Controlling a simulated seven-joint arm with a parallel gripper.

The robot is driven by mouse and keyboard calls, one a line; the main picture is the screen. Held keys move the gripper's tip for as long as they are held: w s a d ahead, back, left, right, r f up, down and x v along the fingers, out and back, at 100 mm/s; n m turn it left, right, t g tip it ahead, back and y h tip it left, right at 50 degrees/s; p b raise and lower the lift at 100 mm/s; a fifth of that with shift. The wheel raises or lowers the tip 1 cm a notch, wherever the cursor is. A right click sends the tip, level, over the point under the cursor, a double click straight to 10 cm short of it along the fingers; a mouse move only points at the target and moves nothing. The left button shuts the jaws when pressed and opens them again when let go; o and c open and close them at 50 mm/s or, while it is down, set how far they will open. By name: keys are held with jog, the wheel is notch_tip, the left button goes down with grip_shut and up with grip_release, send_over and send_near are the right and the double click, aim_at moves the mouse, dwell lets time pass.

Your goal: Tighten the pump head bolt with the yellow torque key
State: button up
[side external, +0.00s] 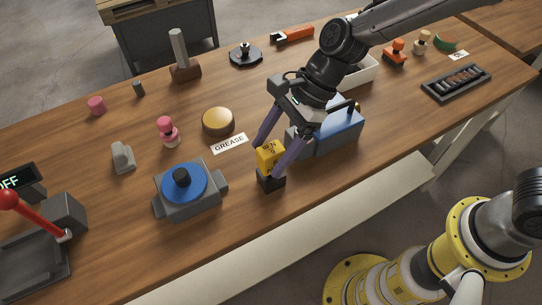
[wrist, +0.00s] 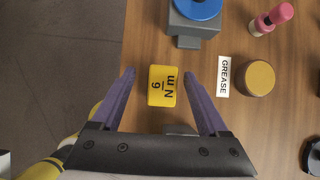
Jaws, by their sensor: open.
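The yellow torque key (side external: 270,153) stands upright in a small black block near the front edge of the bench. In the wrist view its yellow top (wrist: 162,86) reads "6 Nm". My gripper (side external: 267,158) is open, with one purple finger on each side of the key; in the wrist view (wrist: 159,72) gaps show between both fingers and the key. A grey body with a round blue head (side external: 196,183) and a black knob on top sits to the left; part of it shows in the wrist view (wrist: 186,28). I cannot tell which part is the bolt.
A blue box (side external: 338,134) stands just right of my gripper, partly hidden by it. A "GREASE" label (side external: 229,144), a brass-coloured round tin (side external: 218,121) and a pink figure-shaped piece (side external: 168,132) lie behind. A red-handled lever device (side external: 38,230) stands far left.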

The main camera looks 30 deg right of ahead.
aim_at(260, 167)
jog(key=shift+x, duration=1.85)
jog(key=shift+w+d, duration=0.15)
grip_shut()
